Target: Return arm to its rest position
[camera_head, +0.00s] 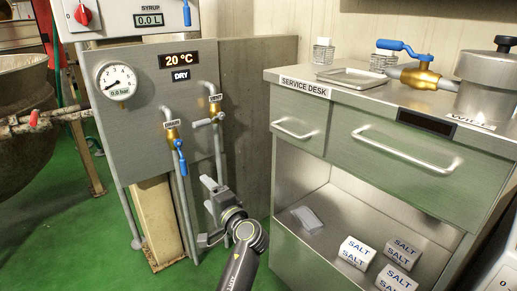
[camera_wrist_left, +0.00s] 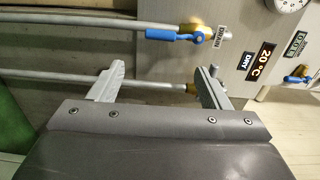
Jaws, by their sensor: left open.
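My left gripper (camera_head: 212,212) is open and empty in the head view, low in front of the grey panel's pipes. In the left wrist view its two fingers (camera_wrist_left: 160,75) are apart, with the lower steel pipe (camera_wrist_left: 145,83) running across behind them; I cannot tell the exact gap. The drain valve's blue lever (camera_head: 180,158) is above and left of the gripper, and also shows in the wrist view (camera_wrist_left: 175,36). The vent valve (camera_head: 215,110) with a grey lever is above the gripper. My right gripper is not in view.
The grey control panel (camera_head: 143,88) has a gauge (camera_head: 116,81) and a display reading 20 °C and DRY. The service desk (camera_head: 295,165) stands close on the right, with salt packs (camera_head: 356,252) on its open shelf. Green floor (camera_head: 65,230) is clear at left.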

